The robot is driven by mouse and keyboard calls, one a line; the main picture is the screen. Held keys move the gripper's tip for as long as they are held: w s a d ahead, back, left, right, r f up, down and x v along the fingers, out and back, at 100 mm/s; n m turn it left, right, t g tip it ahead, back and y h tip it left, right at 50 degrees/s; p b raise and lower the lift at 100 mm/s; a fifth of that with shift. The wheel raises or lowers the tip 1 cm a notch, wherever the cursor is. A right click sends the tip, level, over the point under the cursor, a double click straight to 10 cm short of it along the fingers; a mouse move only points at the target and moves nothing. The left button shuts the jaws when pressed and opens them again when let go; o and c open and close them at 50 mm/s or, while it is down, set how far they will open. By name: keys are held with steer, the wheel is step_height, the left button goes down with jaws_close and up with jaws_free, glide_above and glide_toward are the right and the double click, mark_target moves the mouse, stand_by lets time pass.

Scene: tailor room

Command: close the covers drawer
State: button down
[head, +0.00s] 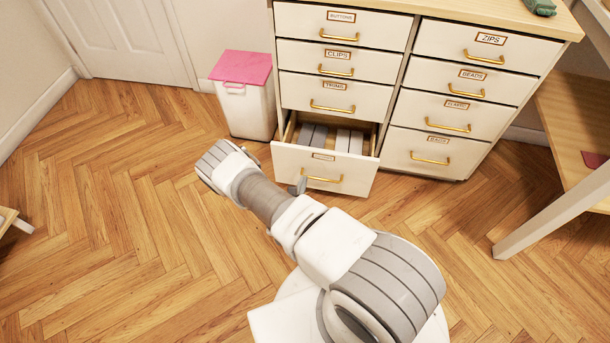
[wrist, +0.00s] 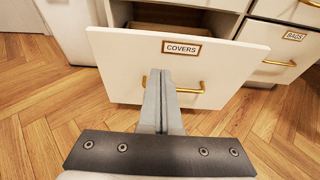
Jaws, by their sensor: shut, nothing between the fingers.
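The covers drawer (head: 324,168) is the bottom left drawer of the white cabinet and is pulled out in the head view, with grey and white folded items (head: 330,138) inside. Its front (wrist: 225,58) fills the upper part of the wrist view, with a COVERS label (wrist: 181,48) and a brass handle (wrist: 190,88). My gripper (wrist: 158,72) is shut and empty, its fingertips in front of the drawer face, below the label and overlapping the handle's left part. I cannot tell whether they touch it. In the head view my gripper (head: 299,184) shows partly beyond my arm.
The other cabinet drawers, such as the trims drawer (head: 335,97) and the bags drawer (head: 430,150), are shut. A white bin with a pink lid (head: 242,90) stands left of the cabinet. A table leg (head: 545,215) is at right.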

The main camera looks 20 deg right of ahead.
mark_target(312, 153)
steer(key=b+x, duration=0.2)
steer(key=x, duration=0.3)
steer(key=b+x, duration=0.2)
steer(key=x, duration=0.4)
steer(key=shift+w+d+r, duration=0.1)
steer(key=shift+d+r, duration=0.05)
steer(key=shift+r, duration=0.05)
steer(key=shift+w+d+r, duration=0.1)
steer(key=shift+w+d, duration=0.2)
steer(key=shift+w, duration=0.1)
steer(key=shift+w, duration=0.15)
